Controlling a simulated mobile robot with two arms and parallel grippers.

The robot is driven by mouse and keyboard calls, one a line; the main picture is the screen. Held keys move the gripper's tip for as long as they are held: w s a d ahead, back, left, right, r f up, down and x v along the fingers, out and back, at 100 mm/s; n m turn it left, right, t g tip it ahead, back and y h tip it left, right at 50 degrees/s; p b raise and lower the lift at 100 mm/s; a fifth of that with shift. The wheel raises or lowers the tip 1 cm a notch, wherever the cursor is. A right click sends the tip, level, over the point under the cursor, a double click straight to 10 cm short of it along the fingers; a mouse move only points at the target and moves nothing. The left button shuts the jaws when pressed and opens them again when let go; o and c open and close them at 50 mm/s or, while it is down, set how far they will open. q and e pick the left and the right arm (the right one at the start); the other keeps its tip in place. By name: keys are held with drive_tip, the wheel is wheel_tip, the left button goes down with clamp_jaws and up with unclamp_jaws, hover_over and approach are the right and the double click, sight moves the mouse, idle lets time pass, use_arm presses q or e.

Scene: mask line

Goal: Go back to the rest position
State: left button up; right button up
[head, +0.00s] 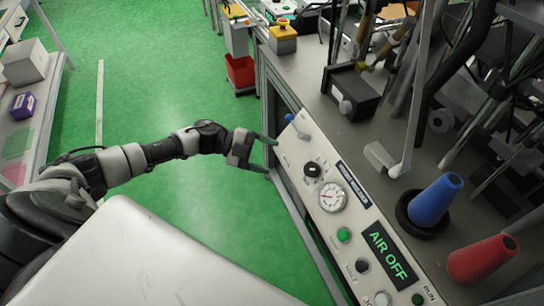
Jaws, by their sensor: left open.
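My left arm reaches in from the left, and my left gripper (268,154) is at its end, with its two fingers apart and nothing between them. The gripper is beside the left edge of a machine's control panel (300,150), close to a lever with a blue tip (289,118). I cannot tell whether a finger touches the panel. The panel has a black knob (313,170), a round gauge (332,196), a lit green button (343,235) and a display (390,255) reading "AIR OFF". My right gripper is not in view.
A blue cone (434,202) and a red cone (482,259) are on the machine top at the right. A red bin (240,72) stands on the floor at the back. A shelf (30,130) is at the left. The green floor between is clear.

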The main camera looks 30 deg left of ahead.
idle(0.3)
use_arm(q)
wheel_tip(320, 180, down, 18)
drive_tip(key=a+f+n+t+y, duration=0.1)
drive_tip(key=a+n+t+y, duration=0.2)
drive_tip(key=n+t+y, duration=0.65)
drive_tip(key=s+a+f+n+g+y, duration=0.1)
drive_tip(key=s+f+n+g+y, duration=0.15)
drive_tip(key=s+f+n, duration=0.55)
drive_tip(key=s+d+f+n+g+y, duration=0.1)
drive_tip(key=s+f, duration=0.4)
drive_tip(key=s, duration=0.6)
drive_tip(key=s+d+f+n+g+y, duration=0.1)
drive_tip(key=s+d+f+n+g, duration=0.1)
drive_tip(key=s+f+g, duration=0.4)
drive_tip(key=s+d+f+n+g, duration=0.1)
drive_tip(key=s+d+f+g, duration=0.2)
drive_tip(key=s, duration=1.2)
wheel_tip(320, 180, down, 3)
drive_tip(key=shift+s+d+f+g+y, duration=0.15)
drive_tip(key=shift+s+d+g+y, duration=0.15)
drive_tip(key=shift+s+y, duration=0.1)
drive_tip(key=shift+c, duration=0.2)
